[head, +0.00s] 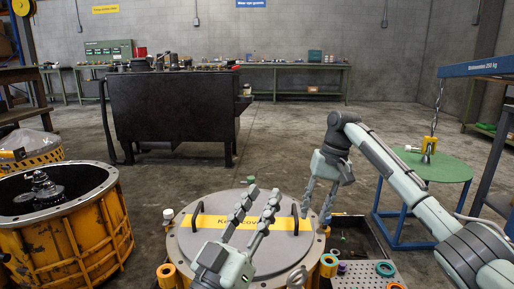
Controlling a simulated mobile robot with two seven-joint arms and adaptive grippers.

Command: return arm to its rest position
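My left gripper (264,191) reaches up from the bottom middle of the head view, over the round grey lid (205,240). Its two long fingers are apart with nothing between them. My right arm (385,165) comes in from the right and bends down at the wrist. My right gripper (316,217) points down near the right edge of the lid. Its fingers are apart and I see nothing held. Whether its tips touch anything is unclear. The lid has a yellow labelled strip (208,222) and two black handles (295,218); my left gripper covers part of it.
An open yellow housing (75,235) stands at the left. A perforated tray (370,274) with small coloured rings lies right of the lid. A round green table (430,168) with a yellow hoist hook (429,144) above stands at the right. A black workbench (170,110) is behind, with clear floor around it.

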